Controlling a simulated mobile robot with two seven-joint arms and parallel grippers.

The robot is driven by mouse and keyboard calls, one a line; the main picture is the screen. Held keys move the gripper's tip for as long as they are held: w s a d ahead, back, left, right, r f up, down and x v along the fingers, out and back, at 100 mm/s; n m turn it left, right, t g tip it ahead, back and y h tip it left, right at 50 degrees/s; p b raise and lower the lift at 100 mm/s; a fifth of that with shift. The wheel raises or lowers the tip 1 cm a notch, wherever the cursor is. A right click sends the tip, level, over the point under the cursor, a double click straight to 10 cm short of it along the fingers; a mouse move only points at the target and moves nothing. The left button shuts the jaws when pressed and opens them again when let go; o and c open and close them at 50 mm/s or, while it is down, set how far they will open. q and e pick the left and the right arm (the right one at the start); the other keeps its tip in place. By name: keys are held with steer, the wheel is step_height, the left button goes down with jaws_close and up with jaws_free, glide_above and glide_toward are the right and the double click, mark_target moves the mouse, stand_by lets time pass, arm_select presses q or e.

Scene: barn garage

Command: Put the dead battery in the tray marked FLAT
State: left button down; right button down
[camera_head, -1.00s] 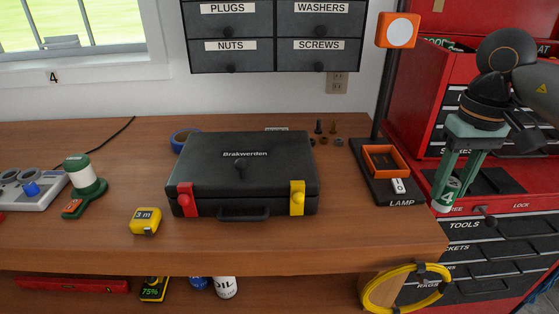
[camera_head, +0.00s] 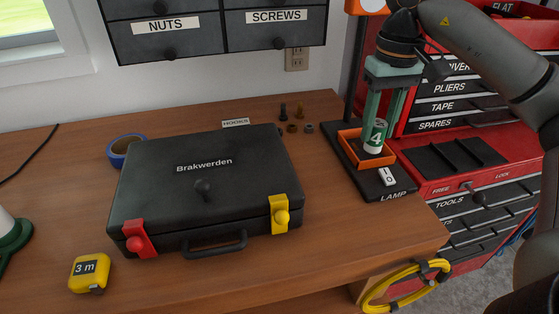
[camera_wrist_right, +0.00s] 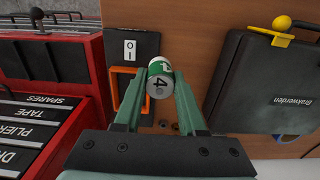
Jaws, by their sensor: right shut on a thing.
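My right gripper (camera_head: 382,125) is shut on a green and white battery (camera_head: 376,137) marked 4. The battery hangs upright over the right part of the orange tray (camera_head: 351,150) on the lamp base. Whether it touches the tray is unclear. The wrist view shows the battery (camera_wrist_right: 160,81) between the fingertips (camera_wrist_right: 160,88), with the orange tray (camera_wrist_right: 116,88) beside it. A FLAT label (camera_head: 503,7) shows at the top right, on the red cabinet; its tray is mostly cut off. My left gripper is out of view.
A black Brakwerden case (camera_head: 190,170) lies on the bench, left of the lamp base (camera_head: 372,182). A yellow tape measure (camera_head: 90,272) sits at the front left. The red tool cabinet (camera_head: 450,188) stands right of the bench. A yellow cable coil (camera_head: 405,285) hangs at the bench's front.

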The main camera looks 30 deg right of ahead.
steer(key=w+a+f, duration=0.4)
steer(key=a+f, duration=0.1)
steer(key=w+a+f, duration=0.2)
steer(key=a+f, duration=0.1)
steer(key=shift+w+a+f+b, duration=0.1)
steer(key=shift+w+a+b, duration=0.1)
steer(key=shift+w+b, duration=0.2)
steer(key=shift+w+a+f, duration=0.1)
steer(key=shift+a+f, duration=0.05)
steer(key=shift+f, duration=0.8)
steer(key=shift+w+a+f, duration=0.1)
steer(key=shift+f, duration=0.85)
steer(key=shift+f, duration=0.15)
steer(key=c, duration=0.8)
jaws_free()
steer(key=shift+o, duration=0.2)
